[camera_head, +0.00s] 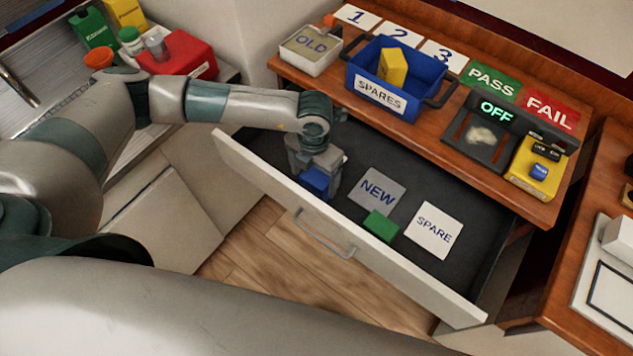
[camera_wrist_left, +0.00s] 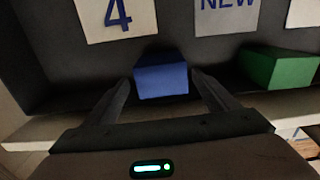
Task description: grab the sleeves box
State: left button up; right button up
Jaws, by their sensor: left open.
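No box in view carries a readable "sleeves" label. A small blue box (camera_head: 314,182) lies in the open drawer, at its left part, under my left gripper (camera_head: 316,168). In the left wrist view the blue box (camera_wrist_left: 162,77) is ahead between the two open fingers, with a finger on either side; I cannot tell whether they touch it. A small green box (camera_head: 381,226) lies in the drawer by the NEW and SPARE cards; it also shows in the left wrist view (camera_wrist_left: 278,68), right of the fingers. My right gripper is not in view.
The drawer's front wall (camera_head: 330,232) is close to my gripper. A card marked 4 (camera_wrist_left: 117,17) lies behind the blue box. On the counter stand a blue SPARES bin (camera_head: 420,98), a white OLD tray (camera_head: 311,62) and an OFF device. A red box (camera_head: 185,52) stands at the left.

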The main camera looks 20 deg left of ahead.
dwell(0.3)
pick_arm(q)
jog(key=shift+w+d+f+p, duration=0.1)
jog(key=shift+w+f+p, duration=0.05)
jog(key=shift+f+p, duration=0.6)
notch_tip(320, 180, down, 3)
jog(key=shift+w+d+r+p, duration=0.1)
jog(key=shift+d+p, duration=0.05)
jog(key=shift+p, duration=0.45)
jog(key=shift+f, duration=0.5)
jog(key=c, duration=1.3)
